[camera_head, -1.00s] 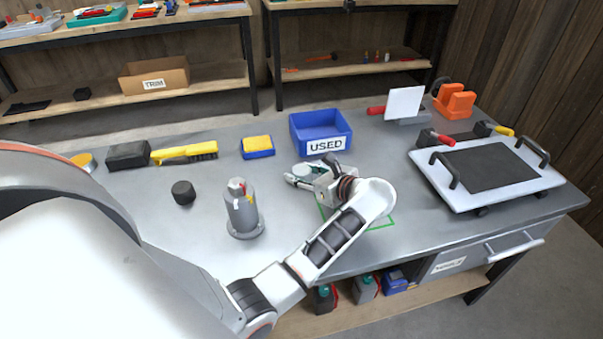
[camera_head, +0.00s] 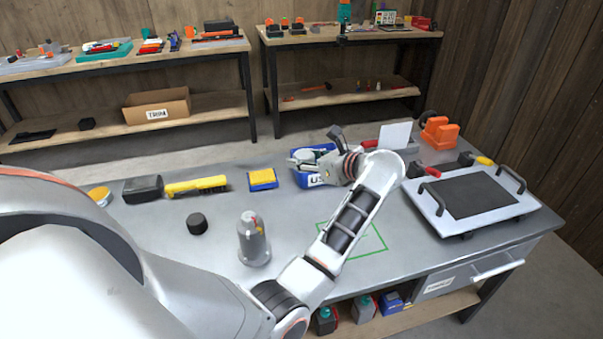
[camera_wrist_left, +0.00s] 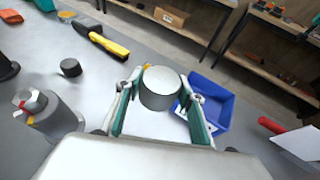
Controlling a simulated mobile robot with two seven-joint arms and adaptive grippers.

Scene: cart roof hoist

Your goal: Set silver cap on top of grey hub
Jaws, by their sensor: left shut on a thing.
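The silver cap (camera_wrist_left: 160,90) is a short grey cylinder between the fingers of my left gripper (camera_wrist_left: 162,84) in the left wrist view. The gripper is shut on it. In the head view the left gripper (camera_head: 318,163) is in front of the blue USED bin, up off the table, and hides part of it. The grey hub (camera_head: 253,241) stands upright on the table, left of and nearer than the gripper, with red and yellow marks near its top. It also shows at the left of the wrist view (camera_wrist_left: 48,115). My right gripper is not in view.
A black cylinder (camera_head: 197,223) stands left of the hub. A yellow brush (camera_head: 197,186), a yellow-blue sponge (camera_head: 262,179) and the blue bin (camera_head: 306,179) line the back. A white tray (camera_head: 430,207) is at right. The green outlined square (camera_head: 368,246) is empty.

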